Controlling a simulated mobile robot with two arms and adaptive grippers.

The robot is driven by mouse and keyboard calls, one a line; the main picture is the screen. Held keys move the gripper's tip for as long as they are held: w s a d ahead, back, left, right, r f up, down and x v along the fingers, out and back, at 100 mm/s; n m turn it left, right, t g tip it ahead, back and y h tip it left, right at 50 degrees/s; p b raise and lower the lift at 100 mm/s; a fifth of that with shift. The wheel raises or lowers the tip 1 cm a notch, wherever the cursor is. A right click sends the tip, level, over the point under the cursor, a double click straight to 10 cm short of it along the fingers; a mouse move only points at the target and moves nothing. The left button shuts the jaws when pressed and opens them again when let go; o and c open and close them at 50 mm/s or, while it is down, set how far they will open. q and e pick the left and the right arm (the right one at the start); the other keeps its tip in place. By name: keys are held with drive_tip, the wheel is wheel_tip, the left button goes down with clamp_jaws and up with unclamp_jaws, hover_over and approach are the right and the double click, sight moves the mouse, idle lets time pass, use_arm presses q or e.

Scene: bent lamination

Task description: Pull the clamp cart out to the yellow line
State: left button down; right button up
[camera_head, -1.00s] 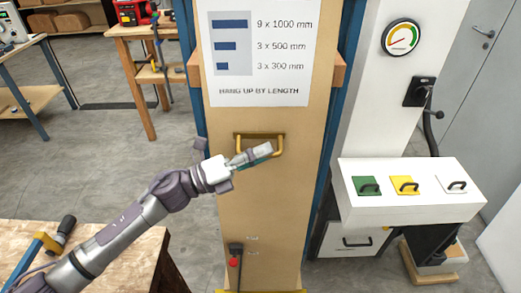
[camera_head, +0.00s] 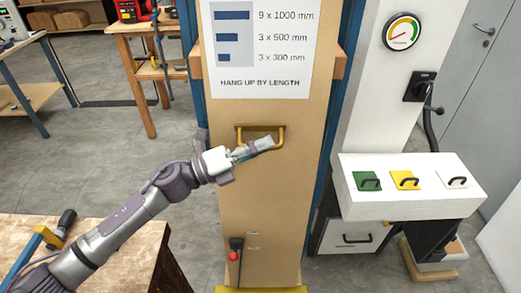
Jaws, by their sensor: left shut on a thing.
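The clamp cart (camera_head: 232,190) stands upright in front of me, a tall wood-coloured panel with blue uprights at its sides. A yellow handle (camera_head: 279,138) sits on its front at mid height. My left gripper (camera_head: 262,144) is at the handle and shut on it; its fingers cover part of the bar. A yellow strip (camera_head: 262,290) shows at the foot of the cart at the bottom edge; I cannot tell whether it is the yellow line. My right gripper is out of view.
A white console (camera_head: 410,202) with green, yellow and white flaps stands right of the cart. A red-tipped black part (camera_head: 235,250) hangs low on the panel. Grey floor is open at left.

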use_arm(q)
drive_tip(key=shift+w+a+r, duration=0.1)
drive_tip(key=shift+w+r, duration=0.05)
drive_tip(key=shift+w, duration=0.4)
drive_tip(key=c, duration=1.2)
unclamp_jaws()
drive_tip(key=shift+w, duration=0.2)
drive_tip(key=shift+s, duration=0.15)
drive_tip(key=shift+s+a+f, duration=0.15)
drive_tip(key=shift+a+f, duration=0.2)
drive_tip(key=shift+a, duration=0.1)
drive_tip(key=v, duration=1.1)
drive_tip(key=shift+s, duration=0.1)
